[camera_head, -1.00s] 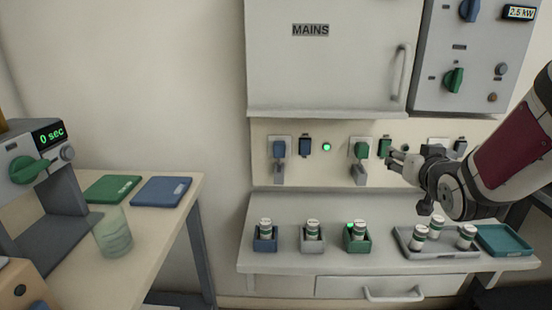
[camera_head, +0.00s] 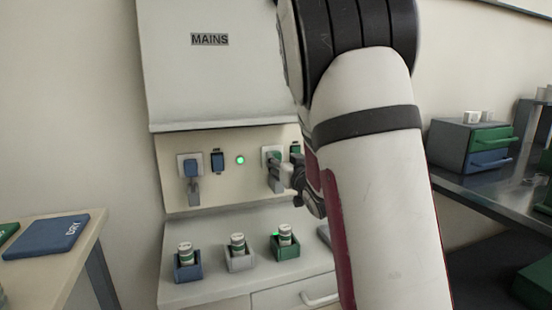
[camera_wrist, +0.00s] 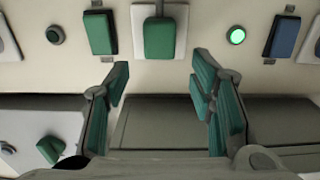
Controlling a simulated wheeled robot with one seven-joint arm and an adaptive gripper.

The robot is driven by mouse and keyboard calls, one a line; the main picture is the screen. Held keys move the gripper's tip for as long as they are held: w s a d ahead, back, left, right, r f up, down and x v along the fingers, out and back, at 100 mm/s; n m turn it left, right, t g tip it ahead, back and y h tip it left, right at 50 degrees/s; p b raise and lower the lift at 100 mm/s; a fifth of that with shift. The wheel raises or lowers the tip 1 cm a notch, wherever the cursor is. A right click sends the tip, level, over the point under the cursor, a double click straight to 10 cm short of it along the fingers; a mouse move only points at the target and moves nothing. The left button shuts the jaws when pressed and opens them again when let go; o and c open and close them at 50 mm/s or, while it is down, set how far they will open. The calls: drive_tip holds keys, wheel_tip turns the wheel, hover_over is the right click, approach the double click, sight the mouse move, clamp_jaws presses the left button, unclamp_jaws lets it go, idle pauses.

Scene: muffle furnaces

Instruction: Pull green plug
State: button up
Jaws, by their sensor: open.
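The green plug (camera_wrist: 159,38) sits in its white socket plate at the top middle of the wrist view, which shows the panel upside down. In the head view the green plug (camera_head: 275,155) is partly covered by my gripper (camera_head: 290,175). In the wrist view my gripper (camera_wrist: 160,78) is open, with one finger on each side of the plug's line and nothing between the tips. The plug appears just beyond the fingertips. I cannot tell whether a finger touches it.
A green switch (camera_wrist: 98,33) is close beside the plug. A lit green lamp (camera_wrist: 236,36) and a blue switch (camera_wrist: 283,36) are on its other side. A blue plug (camera_head: 191,168) is further left. Small holders with jars (camera_head: 286,246) stand on the shelf below.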

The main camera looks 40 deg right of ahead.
sight(277, 155)
drive_tip(key=shift+b+x, duration=0.35)
drive_tip(key=shift+x, duration=2.3)
